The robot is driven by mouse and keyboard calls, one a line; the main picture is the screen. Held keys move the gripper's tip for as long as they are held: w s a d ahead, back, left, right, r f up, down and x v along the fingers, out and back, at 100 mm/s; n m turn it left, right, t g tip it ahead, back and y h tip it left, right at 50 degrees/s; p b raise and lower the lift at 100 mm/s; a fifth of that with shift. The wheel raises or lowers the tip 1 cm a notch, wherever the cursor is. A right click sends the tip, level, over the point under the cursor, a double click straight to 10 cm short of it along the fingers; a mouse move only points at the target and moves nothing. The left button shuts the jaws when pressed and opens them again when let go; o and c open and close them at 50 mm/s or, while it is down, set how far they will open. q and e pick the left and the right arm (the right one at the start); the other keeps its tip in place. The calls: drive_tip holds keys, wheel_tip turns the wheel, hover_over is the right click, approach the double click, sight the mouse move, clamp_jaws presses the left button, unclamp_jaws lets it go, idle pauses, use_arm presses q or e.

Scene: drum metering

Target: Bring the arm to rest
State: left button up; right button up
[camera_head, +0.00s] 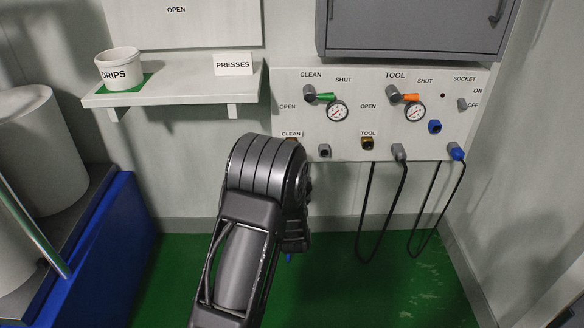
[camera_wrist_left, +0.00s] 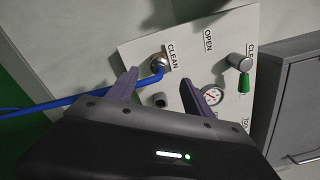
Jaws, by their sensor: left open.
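My left arm (camera_head: 240,250) rises from the bottom of the head view to just in front of the wall panel's lower left. Its wrist and gripper are mostly hidden behind the arm there. In the left wrist view my left gripper (camera_wrist_left: 158,78) is open, with its two fingers apart and pointing at the panel (camera_wrist_left: 190,60). Nothing is seen held between them. A blue hose (camera_wrist_left: 90,100) runs to the CLEAN port (camera_wrist_left: 160,62), close to the left finger; I cannot tell whether they touch. My right gripper is not in view.
The panel (camera_head: 350,85) carries gauges, a green-handled valve (camera_head: 325,96), an orange-handled valve (camera_head: 408,97) and hanging black cables (camera_head: 365,215). A grey cabinet (camera_head: 410,30) is above. A shelf (camera_head: 180,92) holds a DRIPS cup (camera_head: 120,72). Drums (camera_head: 40,150) stand left. Green floor is open below.

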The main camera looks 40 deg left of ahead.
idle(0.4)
use_arm(q)
drive_tip(key=s+d+f+n+g+h, duration=0.3)
drive_tip(key=s+d+f+n+h, duration=0.3)
drive_tip(key=d+f, duration=0.4)
drive_tip(key=s+d+f+n+g+h, duration=0.3)
drive_tip(key=d+f+n, duration=0.55)
drive_tip(key=f, duration=0.45)
drive_tip(key=s+d+f+n+g+h, duration=0.2)
drive_tip(key=s+d+f+g+h, duration=0.15)
drive_tip(key=s+d, duration=0.65)
drive_tip(key=s+d+f+n+g+h, duration=0.2)
drive_tip(key=s+d+f+n+g, duration=0.15)
drive_tip(key=s+d, duration=0.7)
drive_tip(key=s+r+p, duration=0.1)
drive_tip(key=r+p, duration=1.4)
drive_tip(key=p, duration=0.1)
drive_tip(key=s+r+m+p, duration=0.1)
drive_tip(key=s+r+p, duration=0.1)
drive_tip(key=r+p, duration=1.3)
drive_tip(key=shift+s+r+m+g+p, duration=0.25)
drive_tip(key=shift+r+m+g+p, duration=0.1)
drive_tip(key=shift+r, duration=0.3)
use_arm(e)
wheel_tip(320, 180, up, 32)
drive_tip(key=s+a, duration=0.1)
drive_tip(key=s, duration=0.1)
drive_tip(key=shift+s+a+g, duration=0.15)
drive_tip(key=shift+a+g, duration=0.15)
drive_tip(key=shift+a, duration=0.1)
